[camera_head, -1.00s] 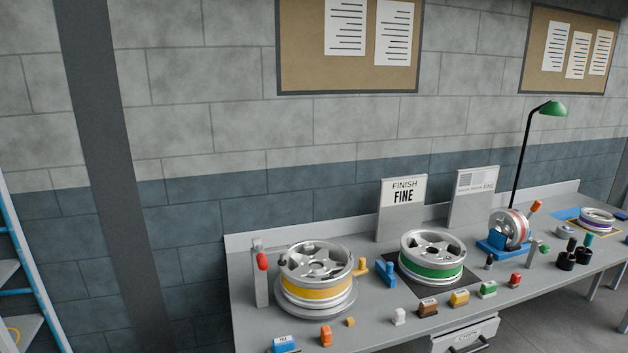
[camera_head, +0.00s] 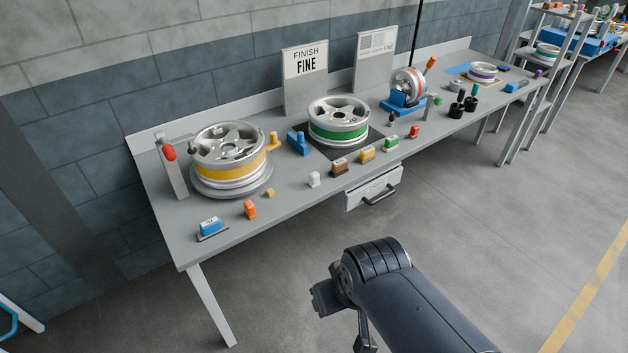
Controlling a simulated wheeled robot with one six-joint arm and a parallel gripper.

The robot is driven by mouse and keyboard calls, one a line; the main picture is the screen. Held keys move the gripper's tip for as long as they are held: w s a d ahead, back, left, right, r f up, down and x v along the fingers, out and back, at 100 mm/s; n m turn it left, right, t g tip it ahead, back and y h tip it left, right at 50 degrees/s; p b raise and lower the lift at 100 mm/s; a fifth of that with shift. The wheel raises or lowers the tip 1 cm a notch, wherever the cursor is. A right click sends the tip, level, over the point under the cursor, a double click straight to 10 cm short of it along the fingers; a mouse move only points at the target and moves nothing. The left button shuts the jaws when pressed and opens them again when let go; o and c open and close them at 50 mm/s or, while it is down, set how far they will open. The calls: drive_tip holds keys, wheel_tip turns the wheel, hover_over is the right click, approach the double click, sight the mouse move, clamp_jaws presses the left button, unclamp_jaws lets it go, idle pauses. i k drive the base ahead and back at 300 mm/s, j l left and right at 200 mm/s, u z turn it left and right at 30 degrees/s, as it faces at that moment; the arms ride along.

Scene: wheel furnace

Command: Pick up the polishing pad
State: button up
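Several small blocks and pads lie along the front of the grey workbench (camera_head: 235,228); I cannot tell for sure which is the polishing pad. From left to right they are a blue block with a white label on a small base (camera_head: 210,227), an orange piece (camera_head: 250,209), a small yellow cube (camera_head: 270,193), a white piece (camera_head: 314,179), a brown one (camera_head: 339,168), a yellow one (camera_head: 367,155), a green one (camera_head: 391,144) and a red one (camera_head: 414,132). My dark arm shows at the bottom centre, its end (camera_head: 338,312) over the floor, apart from the bench. Its fingers are not clear.
A wheel with a yellow band (camera_head: 229,172) and one with a green band (camera_head: 338,134) stand on the bench. A red-tipped post (camera_head: 170,155) stands at its left end. A drawer (camera_head: 372,189) hangs under the front edge. The floor in front is clear.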

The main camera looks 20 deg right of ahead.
sight(314, 177)
drive_tip(key=i+l+z, duration=0.1)
drive_tip(key=i+l, duration=0.2)
drive_tip(key=i+l+z, duration=0.15)
drive_tip(key=i, duration=0.3)
drive_tip(key=i+l+z, duration=0.1)
drive_tip(key=i+l, duration=0.25)
drive_tip(key=i+l+z, duration=0.15)
drive_tip(key=i, duration=0.35)
